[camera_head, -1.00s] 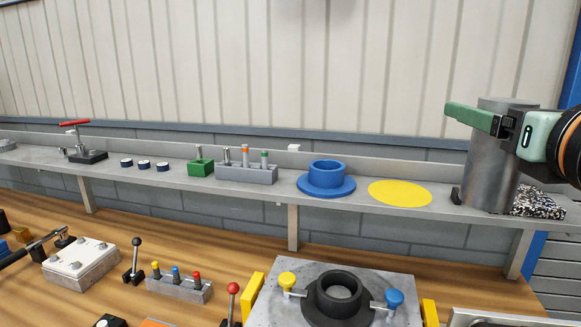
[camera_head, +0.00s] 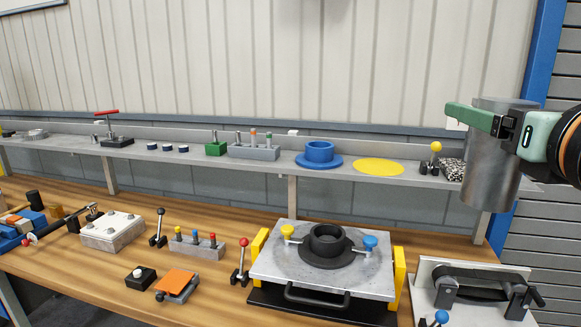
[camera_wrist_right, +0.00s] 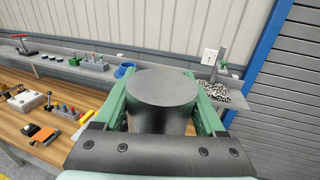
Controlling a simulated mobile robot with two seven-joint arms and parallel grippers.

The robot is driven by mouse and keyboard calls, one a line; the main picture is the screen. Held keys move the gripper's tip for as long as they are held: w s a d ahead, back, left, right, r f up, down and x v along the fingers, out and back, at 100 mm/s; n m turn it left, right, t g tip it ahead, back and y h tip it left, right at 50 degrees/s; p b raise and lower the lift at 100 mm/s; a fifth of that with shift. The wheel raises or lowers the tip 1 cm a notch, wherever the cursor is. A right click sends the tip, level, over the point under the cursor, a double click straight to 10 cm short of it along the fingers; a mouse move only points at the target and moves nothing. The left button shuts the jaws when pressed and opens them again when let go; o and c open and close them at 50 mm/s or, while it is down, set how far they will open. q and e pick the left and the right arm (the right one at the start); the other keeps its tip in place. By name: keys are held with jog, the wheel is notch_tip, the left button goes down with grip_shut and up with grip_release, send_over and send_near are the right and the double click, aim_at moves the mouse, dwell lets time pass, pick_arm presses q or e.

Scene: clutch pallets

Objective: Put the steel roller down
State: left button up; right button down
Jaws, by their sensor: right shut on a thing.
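The steel roller (camera_head: 491,165) is a grey upright cylinder at the right of the head view. My right gripper (camera_head: 490,120) is shut on its upper part. In the right wrist view the roller's flat top (camera_wrist_right: 161,87) shows between the two green fingers of the right gripper (camera_wrist_right: 165,95). In the head view the roller hangs in front of the right end of the shelf and hides part of it, with its lower end in view and nothing seen touching it. A flat yellow disc (camera_head: 379,167) lies on the shelf to its left. My left gripper is not in view.

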jog(key=w+a+f+n+y, duration=0.1)
jog(key=w+a+f+y, duration=0.2)
jog(key=f, duration=0.5)
jog(key=w+a+f+n, duration=0.1)
jog(key=w+a+f, duration=0.25)
jog(key=f, duration=0.55)
jog(key=s+d+f+m+h, duration=0.1)
jog(key=s+f, duration=0.4)
jog(key=f, duration=0.5)
jog(key=s+d+f+h, duration=0.1)
jog(key=s+f, duration=0.4)
jog(key=f, duration=0.6)
jog(key=shift+s+d+m+h, duration=0.3)
jog(key=shift+d+m+h, duration=0.1)
jog(key=shift+h, duration=0.1)
